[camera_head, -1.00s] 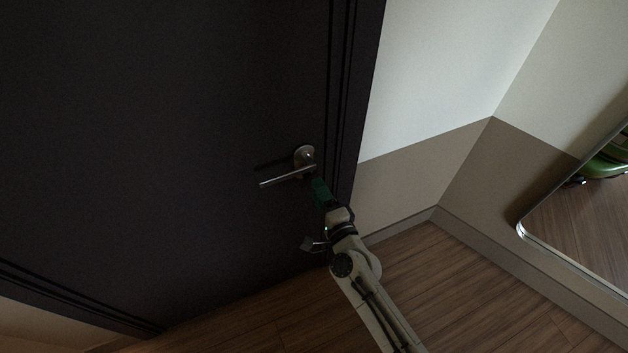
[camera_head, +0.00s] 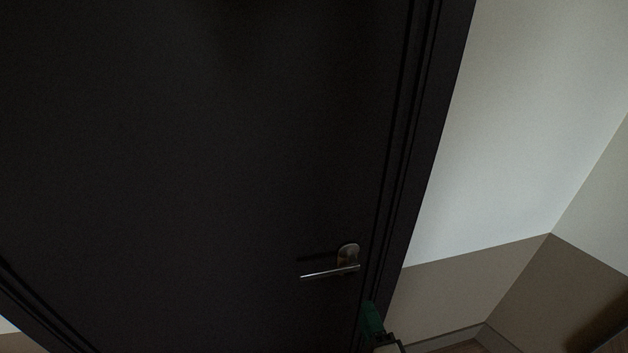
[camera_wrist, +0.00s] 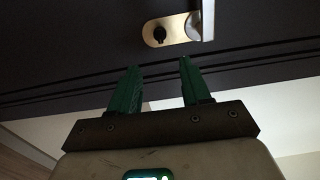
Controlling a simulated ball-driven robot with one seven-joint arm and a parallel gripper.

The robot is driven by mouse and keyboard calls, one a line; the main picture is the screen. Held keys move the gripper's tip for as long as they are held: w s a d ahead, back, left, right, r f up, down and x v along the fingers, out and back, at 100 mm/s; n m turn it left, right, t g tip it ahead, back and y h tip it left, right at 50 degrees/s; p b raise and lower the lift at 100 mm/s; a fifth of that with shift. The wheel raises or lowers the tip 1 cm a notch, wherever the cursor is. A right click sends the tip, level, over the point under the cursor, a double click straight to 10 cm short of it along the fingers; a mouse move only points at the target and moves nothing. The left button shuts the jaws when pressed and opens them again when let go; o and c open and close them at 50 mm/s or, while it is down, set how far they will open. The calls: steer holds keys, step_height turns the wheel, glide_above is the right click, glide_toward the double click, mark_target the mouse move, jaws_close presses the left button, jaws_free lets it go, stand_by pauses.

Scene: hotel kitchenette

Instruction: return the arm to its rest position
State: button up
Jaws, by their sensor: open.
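My gripper (camera_wrist: 158,85) shows in the wrist view with two green fingers spread apart and nothing between them. In the head view only a green part of my gripper (camera_head: 372,318) shows at the bottom edge, just below and right of the door handle; the rest of my arm is mostly out of the picture. The metal lever handle (camera_head: 331,271) is on the dark door (camera_head: 200,150) near its right edge. In the wrist view the handle's plate (camera_wrist: 172,30) is beyond the fingertips, with a visible gap.
The dark door frame (camera_head: 418,150) runs along the door's right side. A wall (camera_head: 530,130), pale above and brown below, stands to the right and meets another wall at a corner. A little wooden floor (camera_head: 462,348) shows at the bottom.

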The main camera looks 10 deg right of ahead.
steer(key=s+a+f+n+g+y, duration=0.25)
steer(key=s+n+g+y, duration=0.25)
steer(key=s+n+g, duration=0.65)
steer(key=s+d+r+n+g+h, duration=0.1)
steer(key=s+d+n+g+h, duration=0.1)
steer(key=s, duration=0.6)
steer(key=s+d+r+n+g+h, duration=0.1)
steer(key=s+d+n+g+h, duration=0.2)
steer(key=s+d, duration=0.4)
steer(key=shift+s+d+n, duration=0.3)
steer(key=shift+s+n, duration=0.1)
steer(key=shift+n, duration=0.25)
steer(key=shift+g, duration=0.25)
